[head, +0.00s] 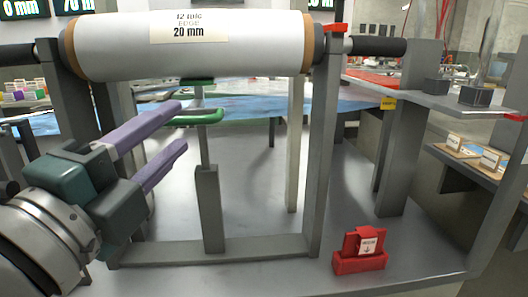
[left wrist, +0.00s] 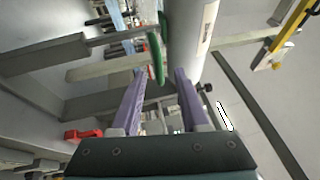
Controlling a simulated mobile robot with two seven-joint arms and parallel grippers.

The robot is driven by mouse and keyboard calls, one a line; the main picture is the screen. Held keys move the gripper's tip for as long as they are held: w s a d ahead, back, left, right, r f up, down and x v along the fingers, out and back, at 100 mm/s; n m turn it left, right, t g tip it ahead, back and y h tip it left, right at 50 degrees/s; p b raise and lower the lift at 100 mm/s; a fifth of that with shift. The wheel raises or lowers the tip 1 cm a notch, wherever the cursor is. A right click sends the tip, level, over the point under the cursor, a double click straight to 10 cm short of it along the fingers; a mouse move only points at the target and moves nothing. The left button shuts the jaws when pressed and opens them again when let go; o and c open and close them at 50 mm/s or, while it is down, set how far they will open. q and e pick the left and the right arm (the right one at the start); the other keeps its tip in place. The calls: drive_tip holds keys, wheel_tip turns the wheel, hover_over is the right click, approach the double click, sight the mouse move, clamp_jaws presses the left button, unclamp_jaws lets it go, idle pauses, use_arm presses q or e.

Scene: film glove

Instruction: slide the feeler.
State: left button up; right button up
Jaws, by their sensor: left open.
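The feeler is likely the green piece on a grey post under the roll. Its green loop handle (head: 205,121) sticks out to the left, and a green pad (head: 197,82) sits just below the roll. My left gripper (head: 183,127) has purple fingers and is open, its tips close to the handle. In the left wrist view the handle (left wrist: 157,58) shows just beyond and between the fingertips (left wrist: 160,76); I cannot tell whether they touch. The white roll (head: 190,48), labelled "20 mm", lies across the frame above. My right gripper is not in view.
A red block with a label (head: 360,253) stands on the grey base plate at the front right. Grey uprights (head: 323,150) carry the roll. A grey shelf (head: 425,95) with dark boxes is at the right. The plate's middle is mostly clear.

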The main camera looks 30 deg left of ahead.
use_arm(q)
drive_tip(key=shift+b+v, duration=0.35)
drive_tip(key=shift+v, duration=0.7)
drive_tip(key=shift+s, duration=0.25)
